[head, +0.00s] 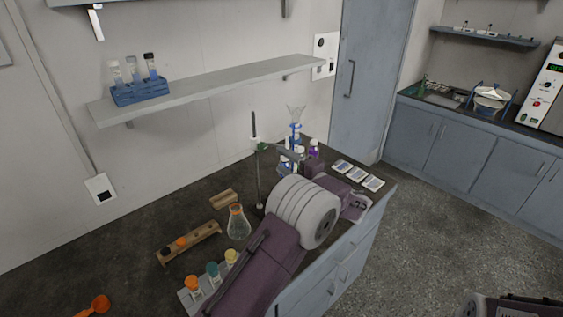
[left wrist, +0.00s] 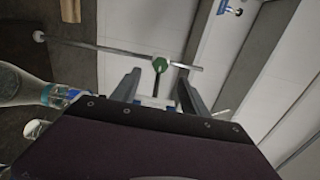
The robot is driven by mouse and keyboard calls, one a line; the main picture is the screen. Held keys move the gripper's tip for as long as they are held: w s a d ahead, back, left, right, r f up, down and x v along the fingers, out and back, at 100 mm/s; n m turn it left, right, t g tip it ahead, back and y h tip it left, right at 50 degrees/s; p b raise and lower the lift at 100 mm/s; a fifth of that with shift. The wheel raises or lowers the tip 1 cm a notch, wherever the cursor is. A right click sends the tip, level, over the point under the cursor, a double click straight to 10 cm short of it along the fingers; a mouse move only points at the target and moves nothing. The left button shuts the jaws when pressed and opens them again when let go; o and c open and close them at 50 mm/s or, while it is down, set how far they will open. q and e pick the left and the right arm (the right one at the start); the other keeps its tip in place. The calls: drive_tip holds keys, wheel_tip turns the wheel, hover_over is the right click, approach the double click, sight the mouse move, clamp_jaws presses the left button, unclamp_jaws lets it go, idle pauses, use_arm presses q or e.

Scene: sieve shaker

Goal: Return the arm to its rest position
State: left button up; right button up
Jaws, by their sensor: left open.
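My left arm (head: 265,265) reaches from the bottom of the head view over the dark bench. Its gripper (head: 288,160) is beside the stand with the green clamp (head: 262,146). In the left wrist view the two fingers (left wrist: 158,88) are apart with nothing held between them. The green clamp (left wrist: 160,64) and its rod appear just beyond the fingertips; I cannot tell whether they touch. The arm hides part of the bench. My right gripper is not in view.
A conical flask (head: 237,222), a wooden rack (head: 188,243) and several capped jars (head: 213,270) stand left of the arm. A funnel (head: 296,113) and small bottles (head: 313,148) are behind the gripper. White cards (head: 357,174) lie to the right. A wall shelf (head: 210,88) hangs above.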

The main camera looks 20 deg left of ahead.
use_arm(q)
drive_tip(key=shift+a, duration=0.1)
drive_tip(key=s+a+r+n+g, duration=0.3)
drive_tip(key=s+a+g, duration=0.1)
drive_tip(key=s+a, duration=0.35)
drive_tip(key=s+f+n+g+h, duration=0.1)
drive_tip(key=s+f+g+h, duration=0.2)
drive_tip(key=s+f+h, duration=0.55)
drive_tip(key=s+d+f+h, duration=0.4)
drive_tip(key=s+d+f, duration=0.5)
drive_tip(key=s, duration=0.3)
drive_tip(key=d+f+t+h, duration=0.1)
drive_tip(key=d+f+h, duration=0.3)
drive_tip(key=d, duration=0.5)
drive_tip(key=shift+w+n, duration=0.25)
drive_tip(key=shift+n, duration=0.15)
